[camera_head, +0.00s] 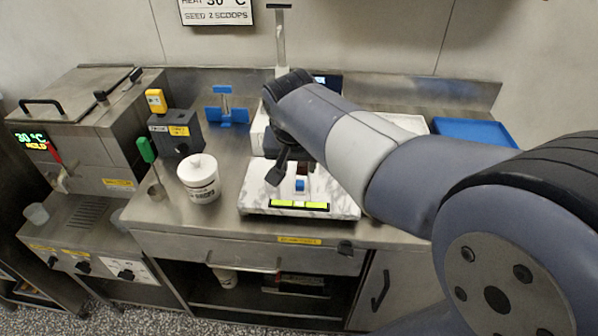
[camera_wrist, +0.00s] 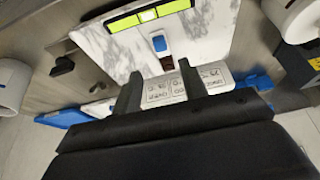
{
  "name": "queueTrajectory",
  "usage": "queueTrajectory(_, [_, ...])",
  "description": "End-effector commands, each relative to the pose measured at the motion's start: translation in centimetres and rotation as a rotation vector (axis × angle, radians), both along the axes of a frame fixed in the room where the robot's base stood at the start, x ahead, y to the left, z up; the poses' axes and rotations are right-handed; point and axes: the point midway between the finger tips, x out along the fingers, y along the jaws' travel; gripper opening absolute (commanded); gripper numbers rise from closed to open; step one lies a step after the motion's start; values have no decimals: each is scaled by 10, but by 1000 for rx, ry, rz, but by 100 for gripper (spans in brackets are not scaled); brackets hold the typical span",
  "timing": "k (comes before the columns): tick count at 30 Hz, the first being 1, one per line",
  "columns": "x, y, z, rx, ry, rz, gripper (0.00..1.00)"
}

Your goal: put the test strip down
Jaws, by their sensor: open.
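The test strip (camera_head: 301,185), with a blue end and a dark brown end, lies on the white marble slab (camera_head: 262,200). In the wrist view the strip (camera_wrist: 161,45) lies flat on the slab (camera_wrist: 215,40), its brown end toward my gripper. My gripper (camera_wrist: 160,70) is open, with its two dark fingers apart on either side of the brown end's line and no contact visible. In the head view my gripper (camera_head: 284,168) is over the rear part of the slab, partly hidden by my arm.
A yellow-green level bar (camera_head: 299,204) lies along the slab's front edge. A white tub (camera_head: 199,180) stands to the left, with a grey block (camera_head: 177,133) and a blue stand (camera_head: 228,115) behind it. A blue tray (camera_head: 475,132) is at the right. My arm hides the bench's right part.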

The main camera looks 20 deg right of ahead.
Motion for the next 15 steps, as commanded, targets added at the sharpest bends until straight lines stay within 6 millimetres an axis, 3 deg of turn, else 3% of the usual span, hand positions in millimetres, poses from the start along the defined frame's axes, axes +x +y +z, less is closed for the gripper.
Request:
queueTrajectory(6, [-8, 4, 23, 0, -2, 0, 41])
queueTrajectory(15, [-10, 4, 25, 0, 1, 0, 41])
